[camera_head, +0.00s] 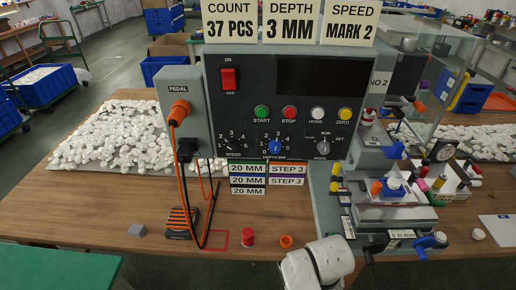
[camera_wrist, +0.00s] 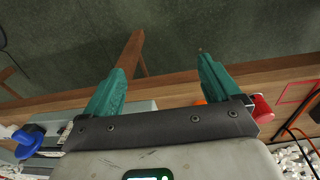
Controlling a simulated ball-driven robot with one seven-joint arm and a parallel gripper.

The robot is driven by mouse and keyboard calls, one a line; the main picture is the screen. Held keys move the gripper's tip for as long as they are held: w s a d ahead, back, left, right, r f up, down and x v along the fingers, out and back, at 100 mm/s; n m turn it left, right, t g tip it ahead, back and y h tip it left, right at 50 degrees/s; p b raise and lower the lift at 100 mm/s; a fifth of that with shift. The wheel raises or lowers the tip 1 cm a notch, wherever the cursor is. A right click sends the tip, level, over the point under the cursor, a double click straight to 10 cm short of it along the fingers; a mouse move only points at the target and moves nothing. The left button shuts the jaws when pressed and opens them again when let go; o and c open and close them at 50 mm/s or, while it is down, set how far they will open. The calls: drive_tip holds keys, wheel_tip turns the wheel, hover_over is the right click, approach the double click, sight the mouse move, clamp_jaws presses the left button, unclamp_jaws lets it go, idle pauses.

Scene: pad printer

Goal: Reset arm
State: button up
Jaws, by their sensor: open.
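My gripper (camera_wrist: 160,66) shows in the wrist view with its two teal fingers spread wide apart and nothing between them. Its fingers point past the table's wooden edge toward the dark green floor. In the head view a white part of my arm (camera_head: 318,262) stands at the bottom middle, in front of the table edge; the fingers are not visible there. The pad printer's control box (camera_head: 290,100) stands on the table behind it. A red cap (camera_head: 248,237) and an orange ring (camera_head: 286,241) rest on the table left of my arm. The red cap also shows beside the right finger (camera_wrist: 262,107).
The printer's fixture with a blue-handled clamp (camera_head: 430,241) lies right of my arm, close to the table's front edge. White pieces (camera_head: 115,135) are heaped at the back left. Orange cables hang from the box. A red square outline (camera_head: 214,239) marks the table.

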drive_tip(key=s+d, duration=0.6)
drive_tip(key=s, duration=0.4)
drive_tip(key=s+d+b, duration=0.1)
drive_tip(key=s+d, duration=0.5)
drive_tip(key=s, duration=0.5)
drive_tip(key=shift+s+d+r+b, duration=0.2)
drive_tip(key=shift+s+d+b, duration=0.05)
drive_tip(key=shift+b, duration=0.05)
